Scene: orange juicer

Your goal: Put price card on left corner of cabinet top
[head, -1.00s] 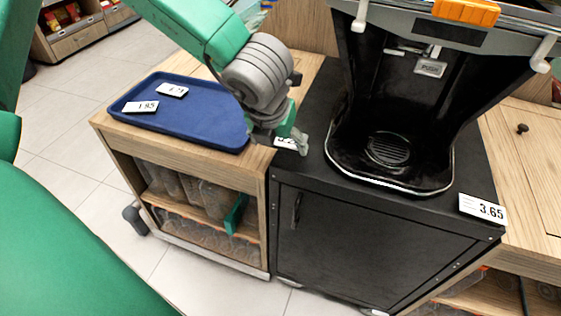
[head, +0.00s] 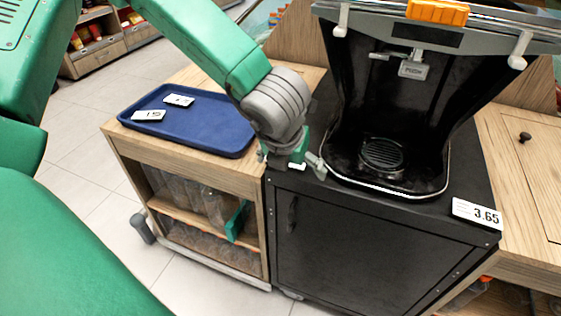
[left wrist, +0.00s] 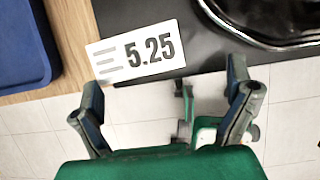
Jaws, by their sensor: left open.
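The price card marked 5.25 (left wrist: 137,52) lies flat at the front left corner of the black cabinet top (left wrist: 205,50), shown in the left wrist view. Its left end reaches the seam with the wooden counter and seems to overlap it slightly. My left gripper (head: 292,163) is over this corner in the head view and hides most of the card there. In the left wrist view its fingers (left wrist: 165,88) are spread apart, with nothing held between them, and the card lies just beyond the fingertips. My right gripper is not in view.
A blue tray (head: 200,138) with two small price cards (head: 148,115) sits on the wooden counter (head: 175,150) at left. The juicer (head: 340,110) stands on the cabinet behind my gripper. Another card, 3.65 (head: 477,213), is at the cabinet's front right corner.

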